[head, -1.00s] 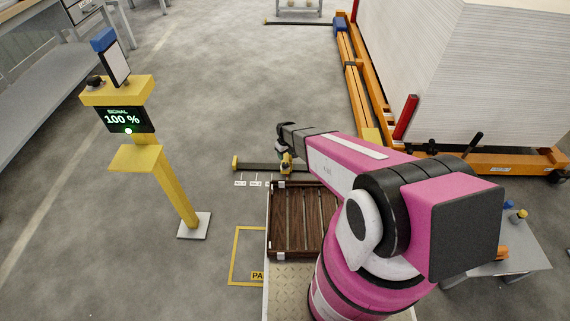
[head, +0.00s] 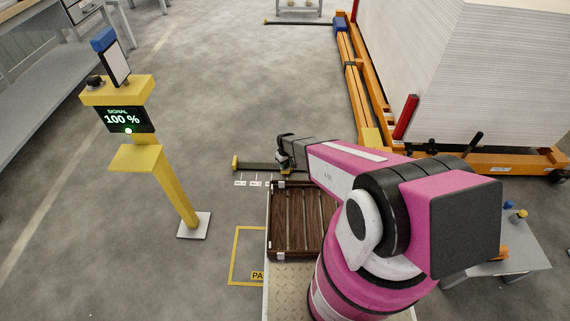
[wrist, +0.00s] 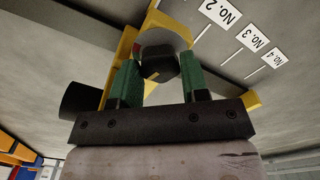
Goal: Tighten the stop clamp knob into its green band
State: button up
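The stop clamp is a yellow piece on the dark floor rail. Its black knob (wrist: 158,68) shows in the wrist view in front of a round grey disc (wrist: 165,41). A small red patch shows at the disc's left edge; I see no green band on it. My gripper (wrist: 160,70) has its two green fingers on either side of the knob. Whether they press on it or stand slightly apart is not clear. In the head view my gripper (head: 284,164) is down at the rail (head: 258,167) and hides most of the clamp.
Labels (wrist: 260,42) numbered No. 2 to No. 4 lie beside the rail. A brown slatted pallet (head: 288,222) is close in front of it. A yellow signal post (head: 172,187) reading 100 % stands left. An orange frame with a white stack (head: 450,80) stands right.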

jog(key=m, duration=0.5)
dwell(0.3)
jog(key=o, duration=0.6)
jog(key=shift+o, duration=0.2)
jog(key=shift+r, duration=0.15)
notch_tip(320, 180, up, 11)
jog(key=shift+f, duration=0.2)
